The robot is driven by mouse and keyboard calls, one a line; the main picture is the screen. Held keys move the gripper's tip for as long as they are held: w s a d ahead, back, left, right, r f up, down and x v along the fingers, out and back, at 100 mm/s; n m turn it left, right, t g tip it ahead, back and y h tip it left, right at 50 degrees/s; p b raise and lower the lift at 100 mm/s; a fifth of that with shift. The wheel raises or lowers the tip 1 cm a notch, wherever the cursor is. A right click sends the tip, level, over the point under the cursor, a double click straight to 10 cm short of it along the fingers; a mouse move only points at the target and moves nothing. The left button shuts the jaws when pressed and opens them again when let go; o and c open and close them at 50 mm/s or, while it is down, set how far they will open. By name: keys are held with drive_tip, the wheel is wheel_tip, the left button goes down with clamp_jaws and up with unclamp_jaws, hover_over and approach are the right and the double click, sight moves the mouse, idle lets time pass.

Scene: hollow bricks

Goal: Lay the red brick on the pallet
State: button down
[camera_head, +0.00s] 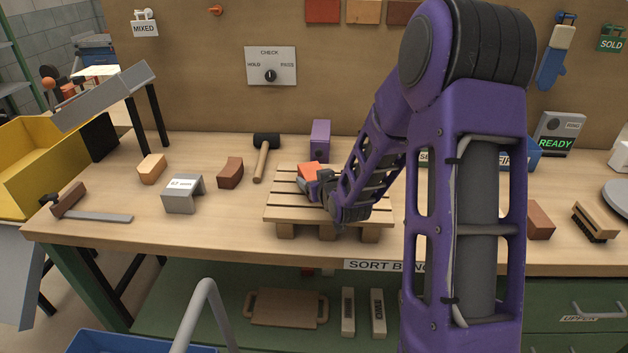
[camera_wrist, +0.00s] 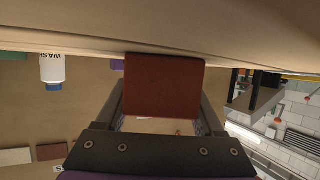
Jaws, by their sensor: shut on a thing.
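The red brick (camera_head: 309,170) is between the fingers of my gripper (camera_head: 318,187) at the wooden pallet (camera_head: 284,203) in the middle of the bench. In the wrist view the red brick (camera_wrist: 165,87) fills the gap between both fingers, with its far end by the pale wooden surface along the top. My gripper is shut on it. The brick is over the back half of the pallet; whether it touches the slats I cannot tell. My fingers and wrist hide part of the brick, and my forearm covers the pallet's right part.
A purple block (camera_head: 320,139) stands just behind the pallet, with a black-headed mallet (camera_head: 263,157) to its left. A brown brick (camera_head: 230,172), a grey channel-shaped block (camera_head: 183,194) and a tan brick (camera_head: 152,169) lie left. A brush (camera_head: 595,222) lies far right.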

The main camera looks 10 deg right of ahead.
idle(0.3)
unclamp_jaws()
drive_tip(key=shift+r, duration=0.2)
drive_tip(key=v, duration=1.2)
drive_tip(key=shift+p, duration=0.4)
drive_tip(key=shift+f, duration=0.1)
